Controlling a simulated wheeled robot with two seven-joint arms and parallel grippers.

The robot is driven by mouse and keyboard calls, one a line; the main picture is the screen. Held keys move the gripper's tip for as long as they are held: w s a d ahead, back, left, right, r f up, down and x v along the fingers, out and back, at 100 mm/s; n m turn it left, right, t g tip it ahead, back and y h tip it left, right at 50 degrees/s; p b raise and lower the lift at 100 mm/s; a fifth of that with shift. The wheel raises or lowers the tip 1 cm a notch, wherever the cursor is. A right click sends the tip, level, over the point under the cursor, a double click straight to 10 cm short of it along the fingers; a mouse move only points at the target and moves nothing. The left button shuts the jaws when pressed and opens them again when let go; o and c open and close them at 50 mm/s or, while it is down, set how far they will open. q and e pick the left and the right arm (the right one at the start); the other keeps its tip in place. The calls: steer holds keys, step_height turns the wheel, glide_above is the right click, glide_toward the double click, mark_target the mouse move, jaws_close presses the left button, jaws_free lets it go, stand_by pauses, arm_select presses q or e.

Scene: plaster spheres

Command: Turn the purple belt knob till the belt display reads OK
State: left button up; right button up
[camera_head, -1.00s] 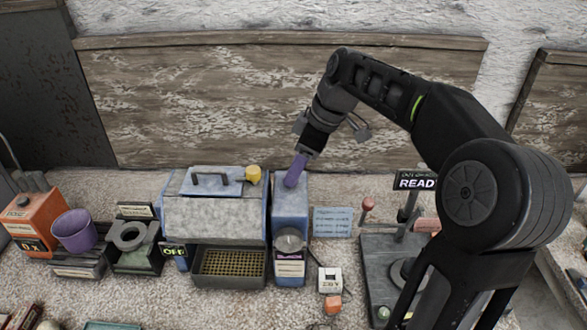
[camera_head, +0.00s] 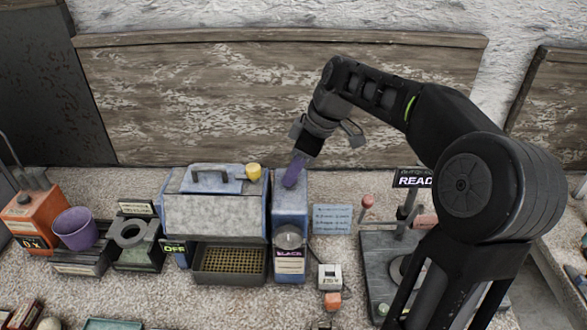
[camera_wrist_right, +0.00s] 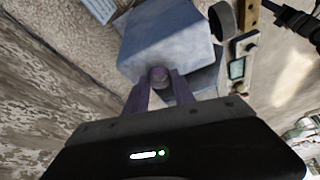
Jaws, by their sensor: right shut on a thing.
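The purple belt knob (camera_wrist_right: 158,76) sits on top of the narrow blue-grey box (camera_head: 290,208). In the right wrist view it shows between the two purple fingers of my right gripper (camera_wrist_right: 159,82). In the head view the right gripper (camera_head: 292,180) reaches down onto the box top from behind. It is shut on the knob, and the fingers hide most of it. The belt display (camera_head: 290,253), low on the box front, seems to read SLACK in small letters. My left gripper is in neither view.
A blue-grey machine with a lid (camera_head: 213,215) stands left of the box, with an OFF sign (camera_head: 174,248) and a mesh tray (camera_head: 229,267). A small white device (camera_head: 329,277) and a dark stand (camera_head: 375,270) are to the right. A plank wall (camera_head: 200,100) rises behind.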

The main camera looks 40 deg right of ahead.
jaws_close()
steer(key=shift+m, duration=0.3)
steer(key=shift+f+m+t+h+b, duration=0.1)
steer(key=shift+m+t+h+b, duration=0.2)
steer(key=shift+m+b, duration=0.5)
steer(key=shift+a+m+h+b, duration=0.15)
steer(key=shift+m+h+b, duration=0.35)
steer(key=shift+m+b, duration=0.4)
steer(key=m, duration=0.2)
steer(key=shift+m+t+h+b, duration=0.3)
steer(key=shift+h, duration=0.1)
steer(key=shift+a+m+h+b, duration=0.15)
steer(key=shift+m+h+b, duration=0.3)
steer(key=shift+m, duration=0.85)
